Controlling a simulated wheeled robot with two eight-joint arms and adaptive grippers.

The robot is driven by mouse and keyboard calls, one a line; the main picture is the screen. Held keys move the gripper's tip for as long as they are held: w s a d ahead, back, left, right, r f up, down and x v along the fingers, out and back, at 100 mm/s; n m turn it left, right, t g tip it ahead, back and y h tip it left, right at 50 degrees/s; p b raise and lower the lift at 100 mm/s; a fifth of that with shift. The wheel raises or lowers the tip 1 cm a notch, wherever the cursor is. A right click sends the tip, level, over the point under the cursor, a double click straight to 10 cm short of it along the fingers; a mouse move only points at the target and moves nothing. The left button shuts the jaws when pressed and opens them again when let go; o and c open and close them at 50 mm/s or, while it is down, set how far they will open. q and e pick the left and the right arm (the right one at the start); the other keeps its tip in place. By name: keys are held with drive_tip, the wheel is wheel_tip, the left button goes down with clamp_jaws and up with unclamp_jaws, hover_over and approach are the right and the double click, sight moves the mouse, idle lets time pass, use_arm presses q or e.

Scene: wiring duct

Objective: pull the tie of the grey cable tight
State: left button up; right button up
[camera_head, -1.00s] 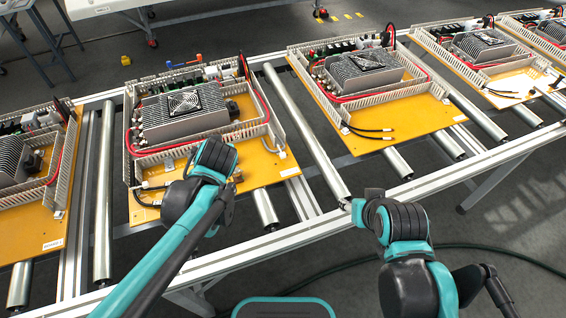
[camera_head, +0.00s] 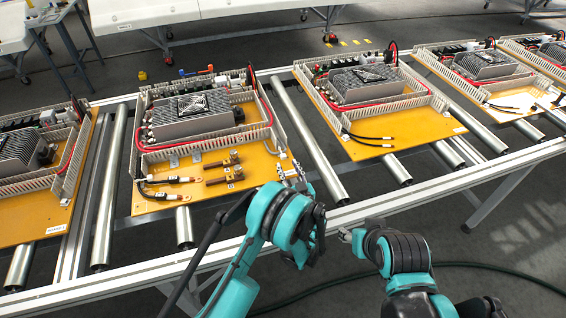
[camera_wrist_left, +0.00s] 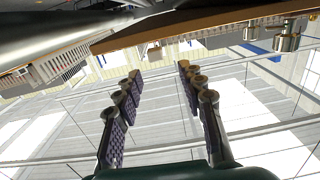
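My left gripper (camera_head: 291,174) is over the front right corner of the orange board (camera_head: 150,205), its fingers pointing away from me. In the left wrist view its two padded fingers (camera_wrist_left: 160,74) stand apart with nothing between them, and the underside edge of a board (camera_wrist_left: 190,28) crosses above them.
The board carries a finned heat sink with a fan (camera_head: 190,112), a red cable along the duct, and black leads with copper lugs (camera_head: 180,180) at its front. Similar boards (camera_head: 370,150) stand on the rollers to both sides. A bare roller (camera_head: 305,140) lies between boards.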

sight(284, 158)
use_arm(q)
drive_tip(key=shift+s+d+f, duration=0.2)
drive_tip(key=shift+d+f, duration=0.05)
drive_tip(key=shift+f, duration=0.15)
drive_tip(key=shift+w+f, duration=0.1)
drive_tip(key=shift+w, duration=0.1)
drive_tip(key=b+x, duration=0.2)
drive_tip(key=x, duration=0.4)
drive_tip(key=shift+w, duration=0.1)
drive_tip(key=shift+w+a, duration=0.2)
drive_tip(key=shift+w, duration=0.35)
drive_tip(key=shift+c, duration=0.3)
clamp_jaws()
